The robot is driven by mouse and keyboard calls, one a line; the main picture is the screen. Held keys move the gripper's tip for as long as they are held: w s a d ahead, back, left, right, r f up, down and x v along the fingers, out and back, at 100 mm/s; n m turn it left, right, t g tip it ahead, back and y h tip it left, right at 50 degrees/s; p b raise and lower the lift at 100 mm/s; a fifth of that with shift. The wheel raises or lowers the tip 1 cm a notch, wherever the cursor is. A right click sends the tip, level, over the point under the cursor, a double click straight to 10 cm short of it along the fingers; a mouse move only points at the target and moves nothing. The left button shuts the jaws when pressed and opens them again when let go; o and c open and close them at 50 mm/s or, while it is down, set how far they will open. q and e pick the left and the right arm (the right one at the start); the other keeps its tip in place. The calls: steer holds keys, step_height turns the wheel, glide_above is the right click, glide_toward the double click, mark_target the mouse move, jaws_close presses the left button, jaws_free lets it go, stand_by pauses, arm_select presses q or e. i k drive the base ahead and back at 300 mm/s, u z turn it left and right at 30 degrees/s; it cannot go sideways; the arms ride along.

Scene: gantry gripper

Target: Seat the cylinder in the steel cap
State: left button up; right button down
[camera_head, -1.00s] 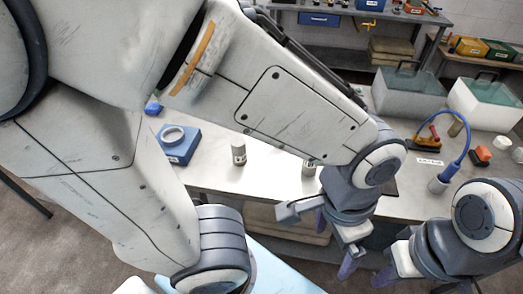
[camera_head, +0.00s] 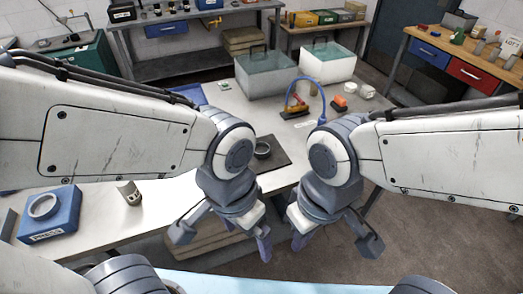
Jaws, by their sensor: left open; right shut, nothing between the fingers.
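A dark round cup-like part (camera_head: 262,150), perhaps the steel cap, sits on a black mat (camera_head: 283,157) behind the grippers. A pale ring (camera_head: 43,206) lies on a blue block labelled PRESS at far left. My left gripper (camera_head: 248,234) is open and empty, pointing down off the bench's front edge, right of the cylinder. My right gripper (camera_head: 301,238) is shut and empty beside it. My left arm hides part of the bench.
Two clear-lidded bins (camera_head: 264,73) stand at the back of the bench. Bare bench surrounds the cylinder.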

mark_target(263, 149)
steer(key=k, duration=0.4)
steer(key=u, duration=1.35)
steer(key=i, duration=1)
steer(key=z, duration=0.45)
